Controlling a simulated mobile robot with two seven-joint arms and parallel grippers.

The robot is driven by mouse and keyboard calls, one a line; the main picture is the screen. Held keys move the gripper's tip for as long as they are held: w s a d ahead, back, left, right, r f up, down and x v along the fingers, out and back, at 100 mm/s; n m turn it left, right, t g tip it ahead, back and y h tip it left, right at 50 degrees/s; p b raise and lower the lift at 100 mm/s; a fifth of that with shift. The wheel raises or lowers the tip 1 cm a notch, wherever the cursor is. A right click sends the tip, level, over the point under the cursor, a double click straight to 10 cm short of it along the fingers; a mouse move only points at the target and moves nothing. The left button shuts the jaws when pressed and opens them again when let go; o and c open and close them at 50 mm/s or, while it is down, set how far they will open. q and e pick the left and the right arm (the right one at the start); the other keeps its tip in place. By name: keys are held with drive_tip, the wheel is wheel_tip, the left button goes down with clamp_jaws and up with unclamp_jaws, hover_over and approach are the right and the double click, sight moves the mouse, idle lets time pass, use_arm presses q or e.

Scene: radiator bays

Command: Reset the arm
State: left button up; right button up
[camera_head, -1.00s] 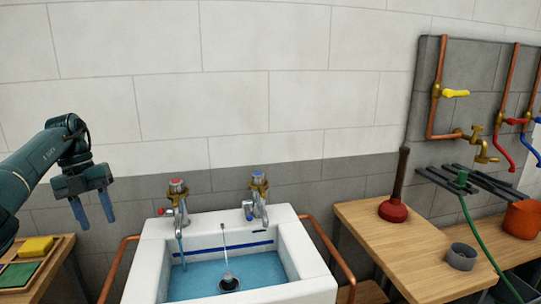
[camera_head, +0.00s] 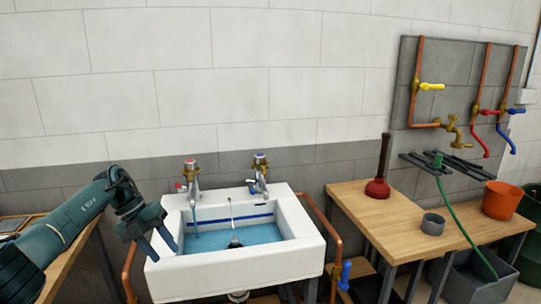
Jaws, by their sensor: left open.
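My left gripper (camera_head: 161,246) hangs at the left, in front of the left front corner of the white sink (camera_head: 305,253). Its two fingers are apart with nothing between them, pointing downward. My left arm (camera_head: 68,232) comes in from the lower left. My right gripper is not in the picture. The sink holds blue water (camera_head: 255,233), with a dark drain and a thin upright rod in it. A red-marked tap (camera_head: 191,181) and a blue-marked tap (camera_head: 260,174) stand on its back rim.
A wooden table (camera_head: 385,226) on the right bears a red plunger (camera_head: 378,187), a grey ring (camera_head: 433,224) and an orange pot (camera_head: 502,200). Pipes with coloured valve handles (camera_head: 432,86) are on the wall. A wooden bench (camera_head: 72,263) is at the left. A copper pipe (camera_head: 333,235) runs beside the sink.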

use_arm(q)
drive_tip(key=s+d+f+n+t+h, duration=0.2)
drive_tip(key=s+d+f+h, duration=0.15)
drive_tip(key=d, duration=0.45)
drive_tip(key=s+d+f+n+t+h+p, duration=0.1)
drive_tip(key=s+d+f+n+t+h, duration=0.2)
drive_tip(key=d, duration=0.5)
drive_tip(key=s+d+f+n+t+h, duration=0.1)
drive_tip(key=s+d+f+t+h, duration=0.15)
drive_tip(key=d+h, duration=0.45)
drive_tip(key=s+a+f+n+t+y, duration=0.1)
drive_tip(key=s+a+f+n+y, duration=0.2)
drive_tip(key=s+n+y, duration=0.2)
drive_tip(key=s+a+f+n+t+y+p, duration=0.1)
drive_tip(key=s+a+f+n+y, duration=0.2)
drive_tip(key=s+n, duration=0.7)
drive_tip(key=s+a+f+n+t+y, duration=0.2)
drive_tip(key=s+a+n+y, duration=0.3)
drive_tip(key=n, duration=0.5)
drive_tip(key=s+f+y, duration=0.1)
drive_tip(key=s+y, duration=0.1)
drive_tip(key=s, duration=0.1)
drive_tip(key=shift+s+f+n+y, duration=0.15)
drive_tip(key=shift+s+n+y, duration=0.05)
drive_tip(key=shift+n+y, duration=0.15)
drive_tip(key=shift+c, duration=0.4)
